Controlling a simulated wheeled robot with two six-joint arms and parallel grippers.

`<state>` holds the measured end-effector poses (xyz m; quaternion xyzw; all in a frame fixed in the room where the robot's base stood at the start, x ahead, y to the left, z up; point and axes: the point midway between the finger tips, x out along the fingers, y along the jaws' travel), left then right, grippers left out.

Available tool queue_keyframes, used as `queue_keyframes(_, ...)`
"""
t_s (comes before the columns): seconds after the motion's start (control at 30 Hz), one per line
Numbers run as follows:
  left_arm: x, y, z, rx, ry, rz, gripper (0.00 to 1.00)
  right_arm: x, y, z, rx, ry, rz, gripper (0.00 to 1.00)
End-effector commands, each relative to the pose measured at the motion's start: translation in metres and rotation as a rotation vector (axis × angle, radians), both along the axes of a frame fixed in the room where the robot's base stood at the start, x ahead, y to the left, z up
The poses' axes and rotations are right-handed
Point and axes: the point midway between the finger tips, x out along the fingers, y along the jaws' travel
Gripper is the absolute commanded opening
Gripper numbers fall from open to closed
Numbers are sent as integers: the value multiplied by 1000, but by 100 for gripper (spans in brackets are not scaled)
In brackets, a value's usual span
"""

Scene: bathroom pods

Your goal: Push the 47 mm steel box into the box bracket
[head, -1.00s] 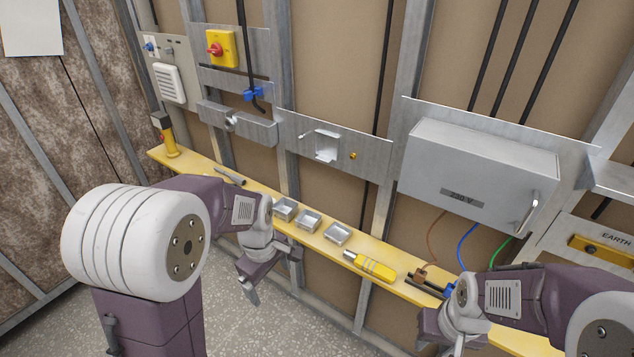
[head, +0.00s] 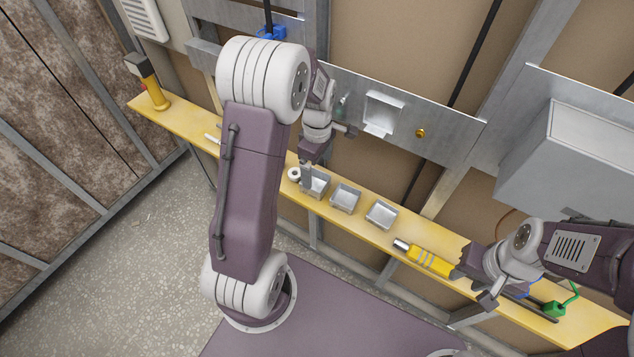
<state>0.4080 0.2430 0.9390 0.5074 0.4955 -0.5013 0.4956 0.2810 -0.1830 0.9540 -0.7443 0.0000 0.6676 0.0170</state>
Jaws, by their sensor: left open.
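Three open-topped steel boxes stand in a row on the yellow shelf: a left one (head: 315,184), a middle one (head: 345,198) and a right one (head: 381,215). I cannot tell by sight which is the 47 mm one. The box bracket (head: 383,114) is a bright square frame with a lower lip on the grey wall plate, and it looks empty. My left gripper (head: 328,155) is open, with one finger just above or beside the left box; contact cannot be made out. My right gripper (head: 473,288) is over the shelf at the right, its jaws unclear.
The yellow shelf (head: 190,122) carries a yellow-handled tool (head: 428,260), a white ring (head: 294,174) and a yellow and black device (head: 148,82). A brass knob (head: 420,133) is right of the bracket. A grey cabinet (head: 570,165) juts out at the right.

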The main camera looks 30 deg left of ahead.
Motion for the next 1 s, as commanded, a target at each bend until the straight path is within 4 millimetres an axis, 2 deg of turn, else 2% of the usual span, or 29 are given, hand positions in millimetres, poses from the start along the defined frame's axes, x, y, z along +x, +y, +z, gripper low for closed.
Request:
queue_keyframes(0.03,-1,0,-10,-1,5,0,91,0,0,-1,0,0,0,36)
queue_keyframes(0.13,-1,0,-24,-1,5,0,91,0,0,-1,0,0,0,36)
queue_keyframes(0.33,-1,0,-33,-1,3,-1,91,0,0,-1,0,0,0,36)
queue_keyframes(0.6,0,0,-77,-1,4,-1,91,0,0,-1,0,0,0,36)
queue_keyframes(0.87,1,0,-81,0,1,-1,91,0,0,-1,0,0,0,36)
queue_keyframes(1.0,1,0,-81,0,1,-1,52,0,0,-1,0,0,0,36)
